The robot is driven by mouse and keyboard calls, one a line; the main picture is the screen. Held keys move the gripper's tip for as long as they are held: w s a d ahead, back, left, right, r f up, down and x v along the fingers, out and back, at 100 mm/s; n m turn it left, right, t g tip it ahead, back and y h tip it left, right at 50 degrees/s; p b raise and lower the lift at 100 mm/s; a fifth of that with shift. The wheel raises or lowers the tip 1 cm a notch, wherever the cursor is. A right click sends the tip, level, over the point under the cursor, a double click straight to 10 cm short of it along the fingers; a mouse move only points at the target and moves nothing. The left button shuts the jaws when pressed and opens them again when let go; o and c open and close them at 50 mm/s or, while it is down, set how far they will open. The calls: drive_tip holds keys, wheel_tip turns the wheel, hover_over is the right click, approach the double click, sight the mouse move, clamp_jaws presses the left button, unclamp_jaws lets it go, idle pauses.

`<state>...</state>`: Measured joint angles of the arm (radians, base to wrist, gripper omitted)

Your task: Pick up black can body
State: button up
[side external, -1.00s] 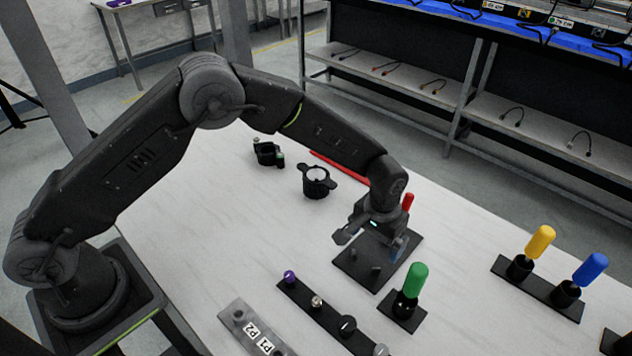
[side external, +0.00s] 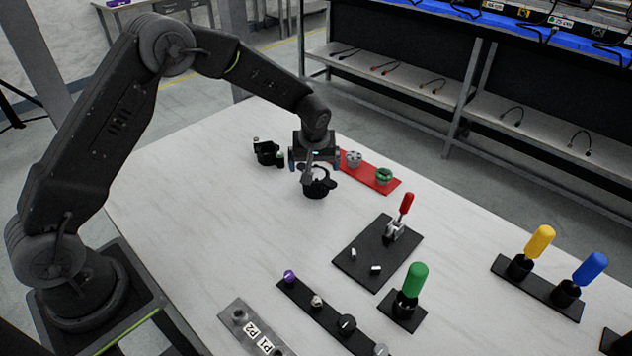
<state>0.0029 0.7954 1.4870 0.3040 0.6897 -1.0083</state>
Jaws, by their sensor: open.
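A black round can body (side external: 318,187) with side lugs stands upright on the white table. My gripper (side external: 312,164) is above it, pointing down with its jaws open and empty. A finger overlaps the can's upper rim in the picture; I cannot tell whether it touches. The gripper hides part of the can's top and far side. A second black part (side external: 266,152), bracket-like with an open ring shape, lies to the left of the gripper, apart from it.
A red strip (side external: 384,188) with a grey and a green part lies right behind the can. A black plate (side external: 360,262) carries a red-handled clamp (side external: 401,220). Green (side external: 415,280), yellow (side external: 540,240) and blue (side external: 590,268) handled tools stand to the right.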

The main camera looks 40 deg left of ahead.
sight(316, 173)
drive_tip(key=shift+x, duration=3.35)
drive_tip(key=shift+w+d, duration=0.15)
drive_tip(key=shift+d, duration=0.05)
drive_tip(key=shift+c, duration=0.4)
drive_tip(key=c, duration=1.1)
